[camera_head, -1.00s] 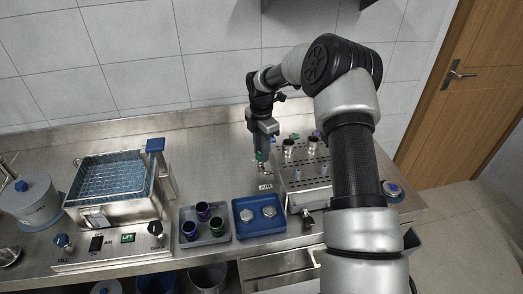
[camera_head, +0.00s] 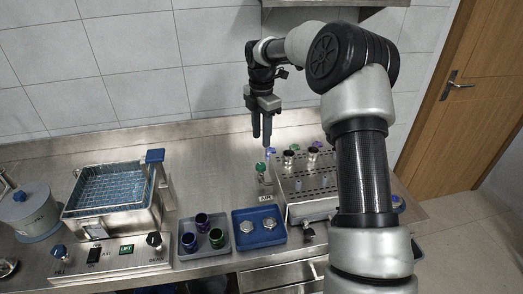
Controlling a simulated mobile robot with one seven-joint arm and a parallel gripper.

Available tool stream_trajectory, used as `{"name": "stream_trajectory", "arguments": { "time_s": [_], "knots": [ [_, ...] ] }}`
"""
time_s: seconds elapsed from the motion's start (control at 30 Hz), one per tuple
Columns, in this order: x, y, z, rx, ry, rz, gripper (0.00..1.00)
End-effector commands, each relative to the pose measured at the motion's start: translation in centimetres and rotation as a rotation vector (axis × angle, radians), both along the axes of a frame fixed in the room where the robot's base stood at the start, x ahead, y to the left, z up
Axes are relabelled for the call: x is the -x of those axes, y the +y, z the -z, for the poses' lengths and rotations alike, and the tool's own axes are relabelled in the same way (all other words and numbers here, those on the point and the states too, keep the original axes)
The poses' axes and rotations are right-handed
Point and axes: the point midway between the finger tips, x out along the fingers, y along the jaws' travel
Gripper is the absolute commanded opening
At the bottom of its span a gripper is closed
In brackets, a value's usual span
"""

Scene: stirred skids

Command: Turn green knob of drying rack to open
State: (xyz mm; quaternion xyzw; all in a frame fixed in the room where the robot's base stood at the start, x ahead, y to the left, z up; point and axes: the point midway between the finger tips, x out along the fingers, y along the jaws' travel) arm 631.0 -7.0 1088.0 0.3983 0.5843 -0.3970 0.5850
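The drying rack (camera_head: 306,207) is a steel box with a perforated top, standing on the counter right of centre. The green knob (camera_head: 261,167) sits at its left side, on a small metal fitting above a label reading AIR. My gripper (camera_head: 261,138) is above the knob, pointing down, with its fingers apart and nothing visible between them. The fingertips look clear of the knob. Several dark and bluish pieces stand on the rack's top. My arm covers the rack's right part. Which way the knob is turned is too small to tell.
A blue tray (camera_head: 239,237) with two metal nuts lies left of the rack. A grey tray (camera_head: 184,252) with cups is beside it. A steel bath with a wire basket (camera_head: 112,187) stands further left. The counter behind the trays (camera_head: 205,160) is bare.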

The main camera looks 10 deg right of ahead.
Motion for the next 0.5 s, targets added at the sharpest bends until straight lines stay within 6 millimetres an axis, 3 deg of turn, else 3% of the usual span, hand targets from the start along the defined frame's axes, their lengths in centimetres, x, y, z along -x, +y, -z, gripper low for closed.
{"name": "stream_trajectory", "arguments": {
  "time_s": [0.03, 0.2, 0.5],
  "knots": [
    [-0.1, 0.0, -1.4, 0.0, -0.004, 0.0, 0.35],
    [-0.1, 0.0, -4.3, 0.001, -0.004, -0.001, 0.35],
    [0.0, 0.0, -6.1, 0.0, 0.001, -0.001, 0.35]
  ]
}}
